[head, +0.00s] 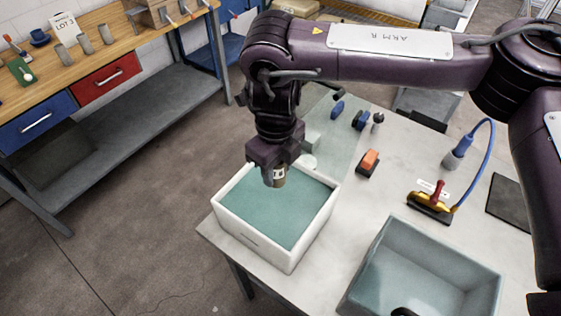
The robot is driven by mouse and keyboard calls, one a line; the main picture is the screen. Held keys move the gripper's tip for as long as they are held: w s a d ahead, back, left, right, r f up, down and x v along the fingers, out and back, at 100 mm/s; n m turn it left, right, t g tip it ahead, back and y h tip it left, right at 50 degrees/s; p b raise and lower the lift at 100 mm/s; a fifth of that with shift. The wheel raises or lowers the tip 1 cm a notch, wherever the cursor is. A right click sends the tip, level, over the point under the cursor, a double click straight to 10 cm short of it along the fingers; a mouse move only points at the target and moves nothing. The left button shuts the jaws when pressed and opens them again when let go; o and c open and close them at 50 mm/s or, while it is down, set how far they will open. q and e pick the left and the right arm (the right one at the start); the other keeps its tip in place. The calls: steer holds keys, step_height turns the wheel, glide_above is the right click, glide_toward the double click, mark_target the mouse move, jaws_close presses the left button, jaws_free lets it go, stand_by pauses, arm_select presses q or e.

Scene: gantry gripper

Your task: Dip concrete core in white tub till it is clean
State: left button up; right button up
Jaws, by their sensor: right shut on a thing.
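The white tub (279,251) stands at the left front corner of the table and holds greenish liquid. My right gripper (273,168) points down over the back part of the tub. The gripper body hides the core's upper part. The core's lower end appears at or just above the liquid; I cannot tell whether it touches. My left gripper is not in view.
A grey-blue bin (424,270) sits at the table's front right. A yellow tool with a red handle (432,203), an orange-topped block (369,162) and a blue hose nozzle (457,152) lie behind. A wooden workbench (88,62) with drawers stands at the left.

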mark_target(277, 180)
step_height(277, 180, down, 4)
steer(key=b, duration=0.3)
steer(key=shift+w+a, duration=0.1)
steer(key=shift+w, duration=0.05)
steer(key=shift+f, duration=0.35)
arm_select(q)
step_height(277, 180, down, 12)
steer(key=b, duration=0.8)
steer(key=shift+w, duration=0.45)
arm_select(e)
steer(key=shift+f, duration=5.4)
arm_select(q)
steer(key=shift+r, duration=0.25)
arm_select(e)
steer(key=shift+r, duration=0.15)
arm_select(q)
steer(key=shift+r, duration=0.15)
arm_select(e)
steer(key=shift+r, duration=0.3)
steer(key=shift+f, duration=0.15)
steer(key=shift+f, duration=0.3)
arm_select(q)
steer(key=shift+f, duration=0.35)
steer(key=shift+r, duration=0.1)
arm_select(e)
steer(key=shift+r, duration=0.1)
